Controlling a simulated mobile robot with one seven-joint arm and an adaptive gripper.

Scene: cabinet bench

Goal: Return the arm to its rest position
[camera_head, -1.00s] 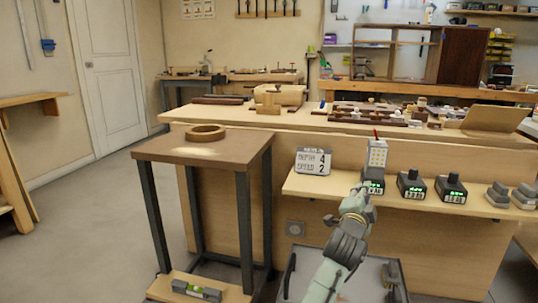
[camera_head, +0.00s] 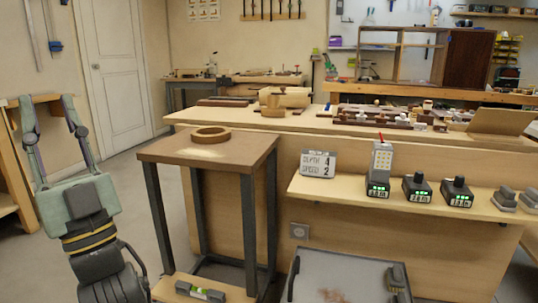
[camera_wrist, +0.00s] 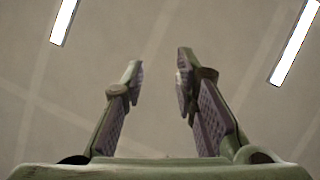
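My gripper (camera_head: 46,104) stands at the left in the head view, pointing up, with its two fingers apart and nothing between them. In the wrist view my gripper (camera_wrist: 160,78) also shows open and empty against the ceiling. My gripper is left of the small side table and clear of it.
The side table (camera_head: 170,151) with a wooden ring (camera_head: 211,138) stands in the middle left. A shelf (camera_head: 335,190) holds a depth and speed sign (camera_head: 318,163) and several chargers. A grey tray (camera_head: 340,275) is at the bottom. Floor near the door (camera_head: 108,75) is free.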

